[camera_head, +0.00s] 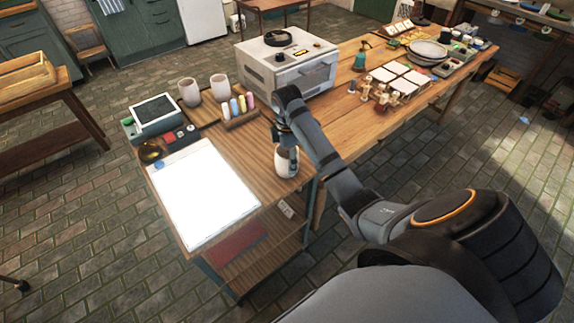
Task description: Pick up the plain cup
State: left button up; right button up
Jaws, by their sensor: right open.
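A pale cup (287,168) stands upright near the right edge of the small wooden table. My right gripper (284,142) points down right over this cup, with its fingers at the cup's rim. The gripper is open; whether a finger touches the cup I cannot tell. The gripper hides part of the cup's top, and a dark patch shows at its upper part. Two more pale, plain-looking cups stand upright at the back of the table, one on the left (189,93) and one beside it (220,88). My left gripper is not in view.
A white sheet (203,195) covers the table's front left. A rack of coloured sticks (240,114) stands behind the near cup. A small device with a dark screen (155,115) is at the left. A metal oven (288,65) stands behind, on the long workbench (350,58).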

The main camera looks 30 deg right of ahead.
notch_tip(320, 180, down, 2)
jog(key=shift+w, duration=0.1)
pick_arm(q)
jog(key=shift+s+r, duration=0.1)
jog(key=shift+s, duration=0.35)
pick_arm(e)
jog(key=c, duration=1.5)
jog(key=shift+o, duration=0.2)
jog(key=shift+r, duration=0.1)
notch_tip(320, 180, up, 3)
jog(key=shift+f, duration=0.1)
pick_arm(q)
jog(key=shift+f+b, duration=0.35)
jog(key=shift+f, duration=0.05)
pick_arm(e)
jog(key=w+d+r, duration=0.4)
jog(key=w+r, duration=0.6)
jog(key=w, duration=0.3)
jog(key=shift+w, duration=0.15)
